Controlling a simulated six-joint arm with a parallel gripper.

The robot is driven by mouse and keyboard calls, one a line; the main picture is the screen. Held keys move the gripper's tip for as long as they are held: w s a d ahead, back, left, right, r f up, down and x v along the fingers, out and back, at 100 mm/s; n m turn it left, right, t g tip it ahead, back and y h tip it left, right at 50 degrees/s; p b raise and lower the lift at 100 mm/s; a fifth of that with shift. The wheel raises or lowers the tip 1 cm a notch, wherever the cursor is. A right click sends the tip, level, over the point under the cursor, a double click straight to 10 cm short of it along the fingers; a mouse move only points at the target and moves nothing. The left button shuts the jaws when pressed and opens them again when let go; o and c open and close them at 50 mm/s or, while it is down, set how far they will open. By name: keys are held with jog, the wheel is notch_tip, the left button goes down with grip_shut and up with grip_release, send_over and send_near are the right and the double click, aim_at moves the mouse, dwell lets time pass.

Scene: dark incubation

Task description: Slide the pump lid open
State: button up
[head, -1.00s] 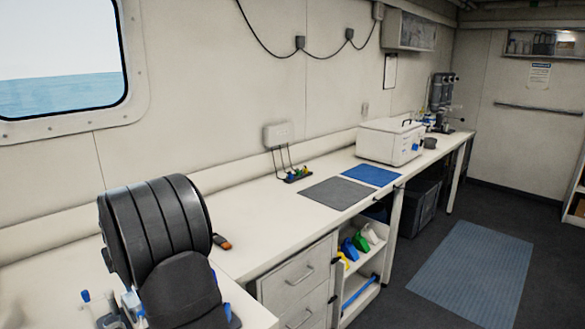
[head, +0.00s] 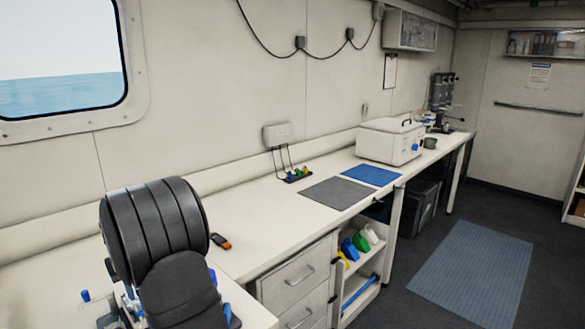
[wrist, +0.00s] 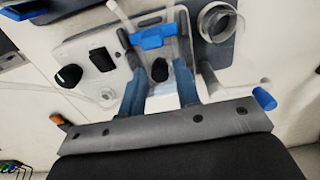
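The pump lies under my gripper in the wrist view, a pale body with black knobs (wrist: 69,76). A bright blue piece (wrist: 152,38) sits across it, with clear, glassy-looking parts around it that may be the lid. My gripper (wrist: 155,50) has its two blue-grey fingers spread apart over the pump, one on each side of a dark knob (wrist: 159,70). The blue piece lies between the fingertips; I cannot tell whether they touch it. In the head view my arm hides the gripper and most of the pump.
A round clear-topped fitting (wrist: 217,21) and a blue knob (wrist: 264,98) are right of the fingers. On the bench (head: 262,225) lie an orange-and-black device (head: 220,241), a grey mat (head: 336,192) and a blue mat (head: 371,175). A white box (head: 390,142) stands farther back.

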jog(key=c, duration=0.3)
jog(key=shift+c, duration=0.2)
jog(key=shift+w+a, duration=1.3)
jog(key=shift+w, duration=0.05)
jog(key=shift+w+a, duration=1.35)
jog(key=o, duration=0.5)
jog(key=shift+o, duration=0.2)
